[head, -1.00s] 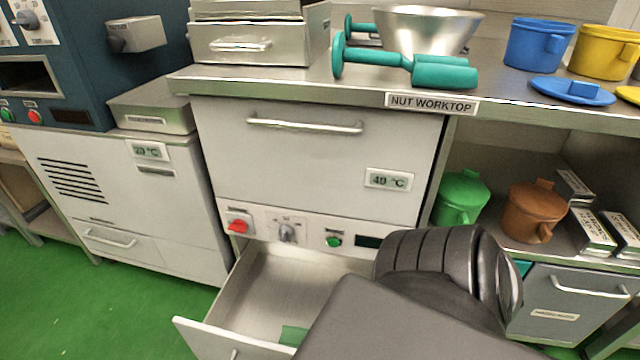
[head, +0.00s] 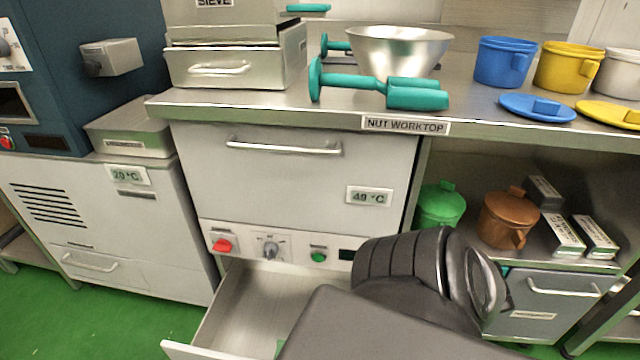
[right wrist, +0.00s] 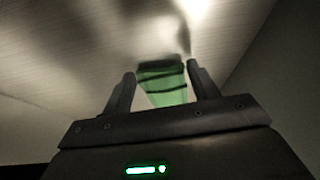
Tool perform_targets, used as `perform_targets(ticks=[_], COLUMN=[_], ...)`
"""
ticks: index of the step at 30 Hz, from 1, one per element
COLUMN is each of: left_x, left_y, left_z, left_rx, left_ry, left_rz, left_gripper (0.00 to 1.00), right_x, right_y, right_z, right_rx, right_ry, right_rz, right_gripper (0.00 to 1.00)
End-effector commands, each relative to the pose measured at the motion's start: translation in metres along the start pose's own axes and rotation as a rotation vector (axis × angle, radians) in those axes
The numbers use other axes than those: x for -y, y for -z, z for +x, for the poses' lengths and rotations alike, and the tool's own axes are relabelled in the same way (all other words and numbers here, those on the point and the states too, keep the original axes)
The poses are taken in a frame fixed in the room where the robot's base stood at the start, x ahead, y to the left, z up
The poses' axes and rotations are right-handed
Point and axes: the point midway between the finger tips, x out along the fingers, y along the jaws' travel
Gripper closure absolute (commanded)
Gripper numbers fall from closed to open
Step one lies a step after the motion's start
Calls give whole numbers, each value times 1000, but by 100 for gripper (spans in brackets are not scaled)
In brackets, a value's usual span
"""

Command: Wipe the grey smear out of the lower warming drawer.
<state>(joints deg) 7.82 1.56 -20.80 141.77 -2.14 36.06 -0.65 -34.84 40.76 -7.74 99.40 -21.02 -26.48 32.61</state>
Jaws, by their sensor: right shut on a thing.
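The lower warming drawer (head: 212,322) is pulled open under the control panel in the head view. My right arm covers its right part. In the right wrist view my right gripper (right wrist: 161,73) is shut on a green cloth or pad (right wrist: 165,90), held over the pale drawer floor (right wrist: 65,60). I cannot tell whether the cloth touches the floor. Blurred dark patches show on the floor beyond it; I cannot tell smear from shadow. In the head view only a sliver of green shows beside my arm, and the right gripper is hidden. My left gripper is not in view.
The closed upper drawer (head: 290,175) is above, under the nut worktop (head: 240,107) with a steel bowl (head: 400,50) and teal-handled tools (head: 375,88). Green (head: 440,205) and brown (head: 508,217) pots stand on the right shelf. Green floor lies at the left.

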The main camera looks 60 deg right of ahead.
Motion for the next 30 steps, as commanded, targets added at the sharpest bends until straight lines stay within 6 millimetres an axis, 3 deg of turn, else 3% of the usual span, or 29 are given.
perform_targets(ticks=[1, 6, 15, 30], left_x=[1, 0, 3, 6], left_y=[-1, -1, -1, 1], left_z=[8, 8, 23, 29], left_rx=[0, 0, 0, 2], left_ry=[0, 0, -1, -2], left_rz=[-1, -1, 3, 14], left_gripper=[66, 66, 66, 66], right_x=[8, 7, 6, 4], right_y=[-25, -25, -1, 28], right_z=[-6, -4, 3, 16], right_rx=[63, 62, 61, 43], right_ry=[15, 14, 14, 14], right_rz=[-5, -7, -8, -15], right_gripper=[59, 59, 59, 59])
